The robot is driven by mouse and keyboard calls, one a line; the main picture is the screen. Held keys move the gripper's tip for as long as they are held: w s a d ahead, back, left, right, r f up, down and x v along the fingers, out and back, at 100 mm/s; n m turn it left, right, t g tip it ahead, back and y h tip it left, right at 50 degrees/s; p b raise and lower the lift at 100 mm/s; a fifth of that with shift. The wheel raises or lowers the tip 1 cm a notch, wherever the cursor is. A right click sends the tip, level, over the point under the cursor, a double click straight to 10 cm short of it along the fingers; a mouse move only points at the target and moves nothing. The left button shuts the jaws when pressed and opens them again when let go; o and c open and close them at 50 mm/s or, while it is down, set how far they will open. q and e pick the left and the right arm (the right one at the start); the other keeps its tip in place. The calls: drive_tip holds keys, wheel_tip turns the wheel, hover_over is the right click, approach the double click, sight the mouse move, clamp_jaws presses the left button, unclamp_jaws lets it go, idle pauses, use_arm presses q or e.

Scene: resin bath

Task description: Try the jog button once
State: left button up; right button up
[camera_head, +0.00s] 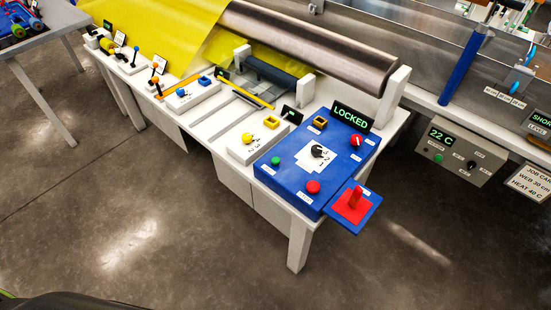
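A blue control panel (292,184) sits at the near right end of a white bench. It carries a green button (276,161), a yellow square-framed button (320,122), a black knob (317,151) on a white dial plate, a red knob (356,140) and a round red button (313,186). The small labels are too small to read, so I cannot tell which one is the jog button. A sign (350,117) behind the panel reads LOCKED in green. Neither of my grippers is in view.
A red post on a red pad (352,206) juts from the panel's near right corner. A white box with yellow knobs (257,143) stands left of the panel. A dark roller (310,42) and yellow sheet (150,22) lie behind. The floor in front is clear.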

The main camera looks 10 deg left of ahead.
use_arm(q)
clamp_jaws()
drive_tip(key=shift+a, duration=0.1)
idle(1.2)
